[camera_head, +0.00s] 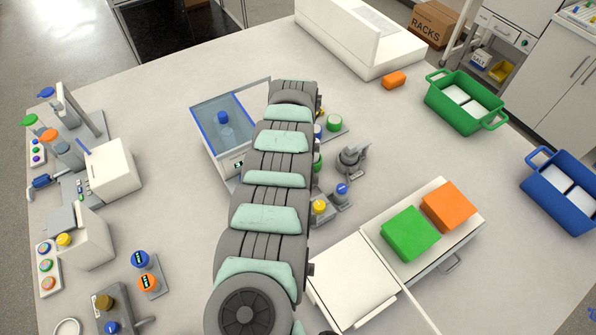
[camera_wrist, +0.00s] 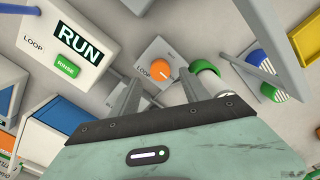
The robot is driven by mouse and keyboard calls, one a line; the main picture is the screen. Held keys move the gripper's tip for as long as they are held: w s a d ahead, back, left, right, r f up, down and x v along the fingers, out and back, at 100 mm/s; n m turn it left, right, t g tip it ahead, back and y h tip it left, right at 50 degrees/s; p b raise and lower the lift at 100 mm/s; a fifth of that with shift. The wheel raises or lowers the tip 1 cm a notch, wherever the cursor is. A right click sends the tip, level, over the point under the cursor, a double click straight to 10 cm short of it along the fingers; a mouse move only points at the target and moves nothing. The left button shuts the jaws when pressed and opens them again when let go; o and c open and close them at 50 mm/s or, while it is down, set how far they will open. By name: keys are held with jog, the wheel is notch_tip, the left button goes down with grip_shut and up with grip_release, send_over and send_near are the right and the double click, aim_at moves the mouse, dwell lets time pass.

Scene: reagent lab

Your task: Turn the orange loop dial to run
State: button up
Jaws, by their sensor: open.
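The orange dial (camera_wrist: 160,71) is a round knob on a small white box (camera_wrist: 152,58) lettered "LOOP", near the middle of the wrist view. My gripper (camera_wrist: 160,78) is open, with one finger to the left of the dial and one to the right. I cannot tell how far the fingertips are above the box or whether they touch it. A white unit (camera_wrist: 42,32) at upper left has a dark sign reading "RUN" (camera_wrist: 80,44) and a green "RINSE" button (camera_wrist: 67,65). In the head view my arm hides the gripper, and I cannot make out the dial.
A green-capped item (camera_wrist: 204,68) stands close to the right finger, with a blue-and-green-capped one (camera_wrist: 272,90) farther right. In the head view, a blue-rimmed bath (camera_head: 222,135) is left of my arm. Green (camera_head: 410,233) and orange (camera_head: 449,205) blocks lie to its right.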

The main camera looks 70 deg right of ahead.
notch_tip(320, 180, up, 6)
jog(key=shift+r, duration=0.25)
dwell(0.5)
